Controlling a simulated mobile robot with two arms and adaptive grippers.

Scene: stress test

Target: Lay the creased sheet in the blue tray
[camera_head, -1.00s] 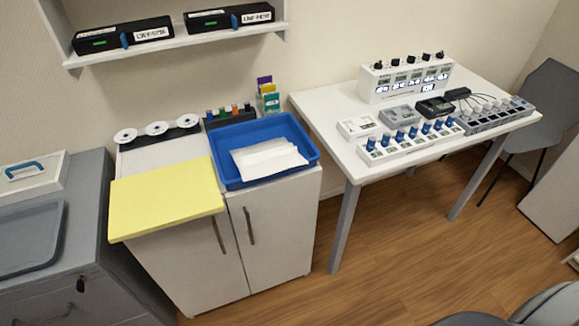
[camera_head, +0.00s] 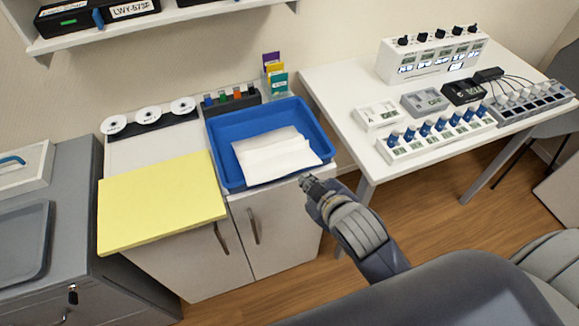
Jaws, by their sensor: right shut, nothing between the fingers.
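The white creased sheet (camera_head: 274,156) lies in the blue tray (camera_head: 224,128), with its front right part over the tray's near rim. The tray stands on a white cabinet (camera_head: 283,222). My right gripper (camera_head: 306,182) is shut and empty, just in front of the tray's near right corner and apart from the sheet. My left gripper is not in view.
A yellow board (camera_head: 160,203) lies left of the tray and overhangs the cabinet front. Small bottles (camera_head: 230,97) and a card holder (camera_head: 276,77) stand behind the tray. A white table (camera_head: 345,95) with several devices is to the right.

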